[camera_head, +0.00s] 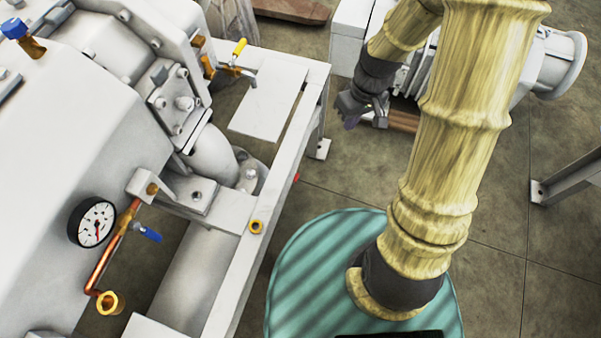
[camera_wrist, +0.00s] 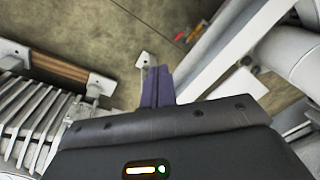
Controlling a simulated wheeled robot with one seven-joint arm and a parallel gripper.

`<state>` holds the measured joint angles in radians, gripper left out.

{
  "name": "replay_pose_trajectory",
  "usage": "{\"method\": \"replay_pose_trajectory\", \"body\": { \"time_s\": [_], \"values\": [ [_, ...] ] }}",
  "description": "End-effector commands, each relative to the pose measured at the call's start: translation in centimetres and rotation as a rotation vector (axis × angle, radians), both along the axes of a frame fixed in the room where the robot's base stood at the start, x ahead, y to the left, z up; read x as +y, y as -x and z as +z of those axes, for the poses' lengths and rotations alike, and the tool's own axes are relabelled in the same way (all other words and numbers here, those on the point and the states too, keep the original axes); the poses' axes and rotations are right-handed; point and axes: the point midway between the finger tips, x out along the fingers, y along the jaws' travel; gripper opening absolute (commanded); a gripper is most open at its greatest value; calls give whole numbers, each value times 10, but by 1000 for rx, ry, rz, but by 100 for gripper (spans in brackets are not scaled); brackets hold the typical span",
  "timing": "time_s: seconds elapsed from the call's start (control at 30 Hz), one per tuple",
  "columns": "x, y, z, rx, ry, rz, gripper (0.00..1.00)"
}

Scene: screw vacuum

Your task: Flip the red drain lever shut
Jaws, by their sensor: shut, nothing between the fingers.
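A small red tip (camera_head: 296,177) shows at the outer edge of the white machine frame in the head view; it may be the drain lever, and most of it is hidden behind the frame. In the wrist view a small red-orange part (camera_wrist: 197,32) shows beside the frame beam, past my fingertips. I cannot tell the lever's angle. My gripper (camera_head: 350,110) is shut and empty, to the right of the frame and farther back than the red tip. Its dark purple fingers (camera_wrist: 157,80) are together in the wrist view, touching nothing visible.
The white frame (camera_head: 272,207) runs along the machine. A yellow-handled valve (camera_head: 240,47), a blue-handled valve (camera_head: 148,233) and a gauge (camera_head: 92,222) sit on the machine side. A finned grey unit (camera_wrist: 35,115) stands close to my gripper. Open floor (camera_head: 335,180) lies between.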

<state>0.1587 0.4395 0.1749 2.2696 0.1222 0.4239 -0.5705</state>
Motion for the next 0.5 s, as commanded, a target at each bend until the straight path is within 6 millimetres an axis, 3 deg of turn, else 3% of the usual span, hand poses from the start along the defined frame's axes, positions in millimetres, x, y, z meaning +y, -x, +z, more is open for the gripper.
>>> {"method": "replay_pose_trajectory", "body": {
  "time_s": [0.03, 0.5],
  "values": [
    [3, -8, -24, 22, -27, 47, 0],
    [37, -62, -183, 35, -379, 443, 0]
  ]
}}
